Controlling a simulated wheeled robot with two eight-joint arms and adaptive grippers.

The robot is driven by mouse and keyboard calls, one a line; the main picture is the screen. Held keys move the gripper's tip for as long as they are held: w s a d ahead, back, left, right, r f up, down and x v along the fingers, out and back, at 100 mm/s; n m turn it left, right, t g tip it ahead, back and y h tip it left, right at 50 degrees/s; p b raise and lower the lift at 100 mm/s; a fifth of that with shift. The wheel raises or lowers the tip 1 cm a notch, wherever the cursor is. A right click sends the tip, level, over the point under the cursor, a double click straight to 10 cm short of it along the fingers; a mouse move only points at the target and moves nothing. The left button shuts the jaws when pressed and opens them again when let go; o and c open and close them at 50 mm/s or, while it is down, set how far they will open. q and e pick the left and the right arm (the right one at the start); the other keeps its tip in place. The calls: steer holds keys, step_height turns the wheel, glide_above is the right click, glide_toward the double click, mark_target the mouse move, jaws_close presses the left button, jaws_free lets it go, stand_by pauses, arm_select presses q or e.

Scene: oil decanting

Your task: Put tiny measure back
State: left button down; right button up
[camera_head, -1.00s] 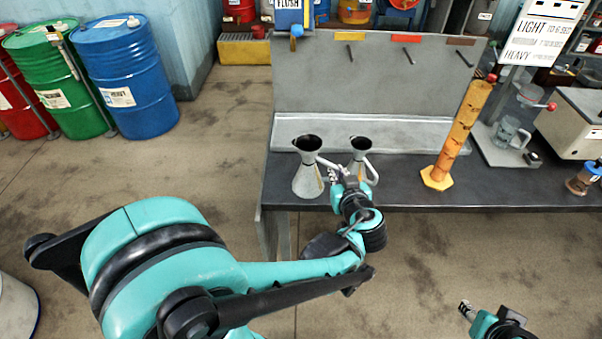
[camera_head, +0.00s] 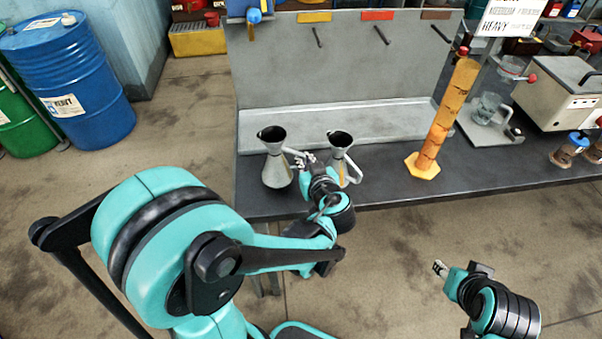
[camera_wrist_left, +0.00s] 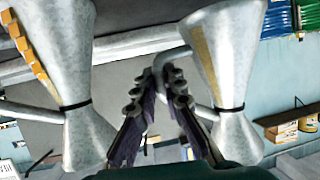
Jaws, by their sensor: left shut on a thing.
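Two grey metal measures with flared tops stand upright on the dark counter (camera_head: 385,185). The left measure (camera_head: 277,172) looks slightly larger; its handle points right. The right measure (camera_head: 338,160) has its handle at its right side. I cannot tell which is the tiny one. My left gripper (camera_head: 310,158) is between them, shut on the left measure's handle. In the left wrist view, which looks upside down, the fingers (camera_wrist_left: 165,85) meet at the handle of the measure on the right (camera_wrist_left: 235,50). My right gripper (camera_head: 440,268) hangs low before the counter, its jaws too small to read.
A tilted orange cylinder (camera_head: 447,115) on a hexagonal foot stands right of the measures. Farther right are a glass jug (camera_head: 487,108) and a white machine (camera_head: 565,95). A grey back panel (camera_head: 345,65) with pegs rises behind.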

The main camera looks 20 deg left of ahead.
arm_select(q)
step_height(320, 180, down, 3)
steer(key=shift+f+b, duration=0.15)
steer(key=shift+b, duration=0.75)
steer(key=shift+f, duration=0.25)
steer(key=shift+f, duration=0.1)
steer(key=c, duration=1.6)
jaws_free()
